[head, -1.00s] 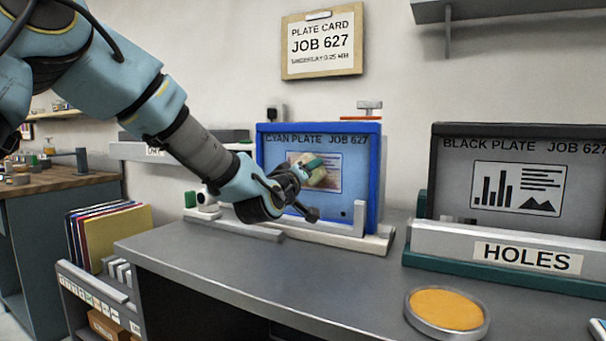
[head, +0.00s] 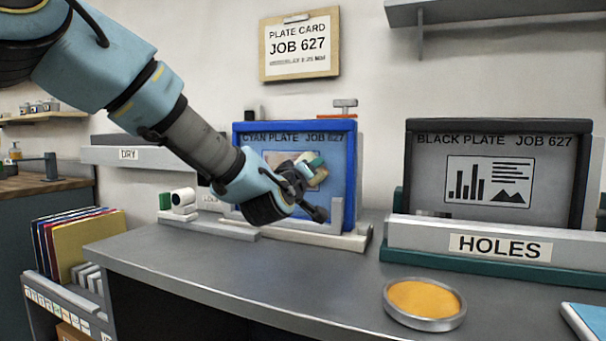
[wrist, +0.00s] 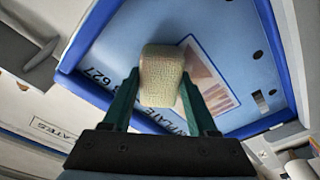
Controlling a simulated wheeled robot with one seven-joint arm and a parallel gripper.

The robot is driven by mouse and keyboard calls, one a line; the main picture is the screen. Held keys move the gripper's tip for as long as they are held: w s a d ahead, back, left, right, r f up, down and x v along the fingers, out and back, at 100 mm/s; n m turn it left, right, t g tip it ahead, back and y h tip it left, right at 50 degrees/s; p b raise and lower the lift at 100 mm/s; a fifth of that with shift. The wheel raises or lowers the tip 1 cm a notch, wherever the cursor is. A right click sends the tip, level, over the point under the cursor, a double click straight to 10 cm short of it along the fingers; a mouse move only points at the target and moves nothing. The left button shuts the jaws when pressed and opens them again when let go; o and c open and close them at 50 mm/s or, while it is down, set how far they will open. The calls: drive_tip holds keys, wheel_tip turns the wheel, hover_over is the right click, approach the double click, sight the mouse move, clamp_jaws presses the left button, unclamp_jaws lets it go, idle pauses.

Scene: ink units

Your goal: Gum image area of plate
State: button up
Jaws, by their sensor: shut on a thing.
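The cyan plate (head: 338,160), labelled CYAN PLATE JOB 627, stands upright in a blue frame on a pale stand at the back of the bench. It also shows in the wrist view (wrist: 220,30). My gripper (head: 308,170) is in front of the plate's printed image area. It is shut on a beige textured pad (wrist: 160,75), which sits between the two green fingers in the wrist view. The pad covers part of the image area (wrist: 208,85). I cannot tell whether the pad touches the plate.
The black plate (head: 510,170) stands to the right, behind a ledge labelled HOLES (head: 500,247). A round dish with an orange filling (head: 425,299) lies at the front right of the bench. Coloured folders (head: 80,240) stand at the left. The middle of the bench (head: 290,275) is clear.

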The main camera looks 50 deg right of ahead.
drive_tip(key=shift+b, duration=0.3)
drive_tip(key=w+a+b, duration=0.2)
drive_tip(key=w+a, duration=0.1)
drive_tip(key=w, duration=1)
drive_tip(key=shift+w+a, duration=0.2)
drive_tip(key=shift+a, duration=0.1)
idle(0.6)
drive_tip(key=shift+a, duration=0.1)
drive_tip(key=shift+r+b+v, duration=0.15)
drive_tip(key=shift+b+v, duration=0.25)
drive_tip(key=shift+v, duration=1.05)
drive_tip(key=shift+r+b+v, duration=0.1)
drive_tip(key=shift+b+v, duration=0.25)
drive_tip(key=shift+v, duration=1.15)
drive_tip(key=shift+w+a, duration=0.1)
drive_tip(key=shift+w, duration=0.05)
drive_tip(key=v, duration=0.3)
drive_tip(key=shift+w+r, duration=0.15)
